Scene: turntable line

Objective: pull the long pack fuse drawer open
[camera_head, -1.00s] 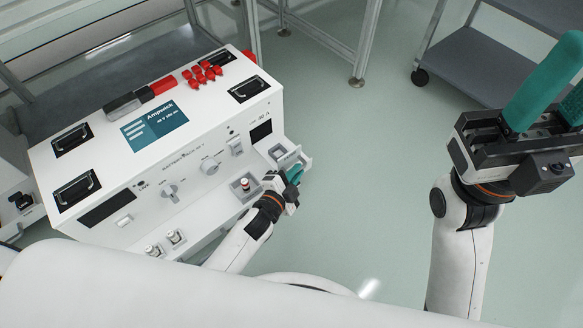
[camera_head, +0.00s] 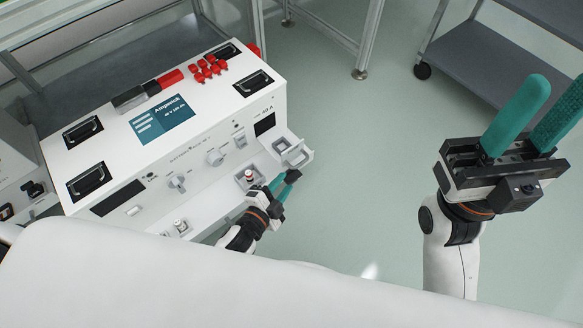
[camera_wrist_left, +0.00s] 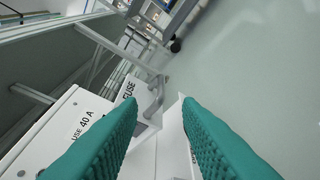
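The long white battery pack (camera_head: 150,150) stands on the left in the head view. At its right end the grey fuse drawer (camera_head: 298,155) sticks out from the front face. My right gripper (camera_head: 530,115) is open and empty, held high on the right.
A red-topped part (camera_head: 249,178) sits in a front compartment left of the drawer. Several red caps (camera_head: 208,68) and a black-and-red tool (camera_head: 148,90) lie on the pack. A grey shelf cart (camera_head: 480,70) stands at the back right. The floor (camera_head: 360,170) right of the pack is clear.

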